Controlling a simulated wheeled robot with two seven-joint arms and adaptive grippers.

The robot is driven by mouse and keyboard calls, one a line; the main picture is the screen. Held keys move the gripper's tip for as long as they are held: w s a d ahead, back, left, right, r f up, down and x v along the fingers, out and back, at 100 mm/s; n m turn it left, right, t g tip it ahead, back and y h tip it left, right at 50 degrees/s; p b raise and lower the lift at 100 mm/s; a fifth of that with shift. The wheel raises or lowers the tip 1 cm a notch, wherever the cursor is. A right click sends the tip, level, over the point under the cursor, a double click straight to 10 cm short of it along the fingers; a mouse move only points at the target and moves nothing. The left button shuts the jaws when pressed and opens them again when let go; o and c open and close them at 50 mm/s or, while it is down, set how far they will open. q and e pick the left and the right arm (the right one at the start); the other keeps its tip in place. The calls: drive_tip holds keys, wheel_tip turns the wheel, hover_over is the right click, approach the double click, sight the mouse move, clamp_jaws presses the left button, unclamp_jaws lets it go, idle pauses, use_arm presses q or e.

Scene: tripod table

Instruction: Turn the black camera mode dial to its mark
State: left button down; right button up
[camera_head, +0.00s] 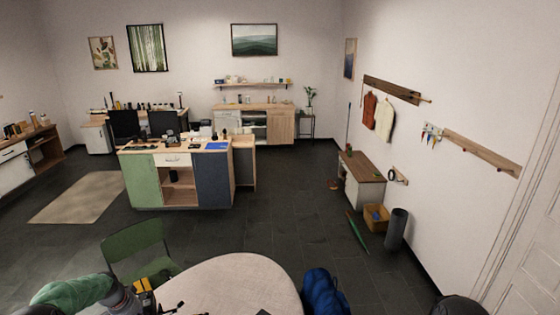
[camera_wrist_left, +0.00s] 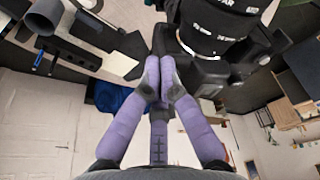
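A black camera (camera_wrist_left: 215,35) with a large lens and white lettering fills the upper middle and right of the left wrist view. My left gripper (camera_wrist_left: 161,70) has purple fingers with dark pads. Its fingertips are close together beside the camera body, at the left of the lens. I cannot make out the mode dial or its mark, nor whether the tips touch the dial. In the head view my left arm comes in at the bottom left beside the round table (camera_head: 235,280); its gripper is mostly cut off there. My right gripper is not in view.
A green chair (camera_head: 135,247) stands at the table's left and a blue bundle (camera_head: 325,292) at its right. A black rounded thing (camera_head: 458,306) shows at the bottom right. Further off are a desk block (camera_head: 213,178), a bench (camera_head: 362,180) and open dark floor.

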use_arm(q)
drive_tip(key=shift+s+a, duration=0.1)
drive_tip(key=shift+a, duration=0.05)
wheel_tip(320, 180, up, 6)
drive_tip(key=p, duration=0.1)
drive_tip(key=shift+s, duration=0.25)
idle(0.5)
drive_tip(key=shift+a, duration=0.1)
